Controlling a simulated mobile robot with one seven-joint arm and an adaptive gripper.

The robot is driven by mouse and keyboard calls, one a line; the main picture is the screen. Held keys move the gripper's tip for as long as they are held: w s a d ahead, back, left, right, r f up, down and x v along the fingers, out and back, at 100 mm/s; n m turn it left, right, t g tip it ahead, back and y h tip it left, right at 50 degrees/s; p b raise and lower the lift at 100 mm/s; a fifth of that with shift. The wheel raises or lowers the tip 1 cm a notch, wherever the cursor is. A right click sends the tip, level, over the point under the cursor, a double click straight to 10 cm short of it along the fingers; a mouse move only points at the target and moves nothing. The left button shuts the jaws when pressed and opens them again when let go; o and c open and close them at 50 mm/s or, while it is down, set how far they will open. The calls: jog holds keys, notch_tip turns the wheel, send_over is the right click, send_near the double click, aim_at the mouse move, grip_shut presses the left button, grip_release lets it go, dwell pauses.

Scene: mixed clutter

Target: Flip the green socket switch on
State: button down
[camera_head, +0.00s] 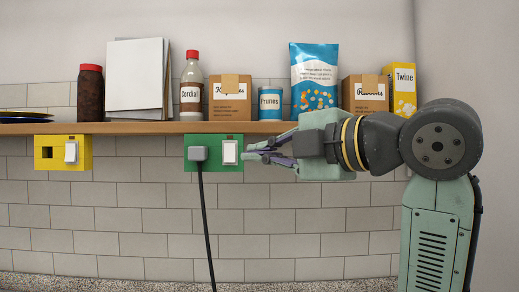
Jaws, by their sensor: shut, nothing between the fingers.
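The green socket (213,166) is on the tiled wall just under the wooden shelf. A grey plug (198,154) with a black cord sits in its left half. Its white rocker switch (230,152) is in the right half; its on or off position is too small to tell. My gripper (248,152) comes in from the right, level with the switch. Its fingers are shut and empty, with the tips at the right edge of the green socket, close beside the switch. I cannot tell whether they touch it.
A yellow socket (63,152) with a white switch and no plug is on the wall at left. The black cord (207,230) hangs down to the speckled counter (110,283). The wall below is clear.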

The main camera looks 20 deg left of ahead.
aim_at(232, 157)
jog(key=p+x, duration=0.1)
jog(key=x, duration=0.2)
jog(key=w+p+x, duration=0.1)
jog(key=x, duration=0.2)
jog(key=w+d+p+x, duration=0.1)
jog(key=p+x, duration=0.1)
jog(key=x, duration=0.2)
jog(key=shift+w+a+f, duration=0.1)
jog(key=shift+w+f, duration=0.05)
jog(key=shift+w, duration=0.25)
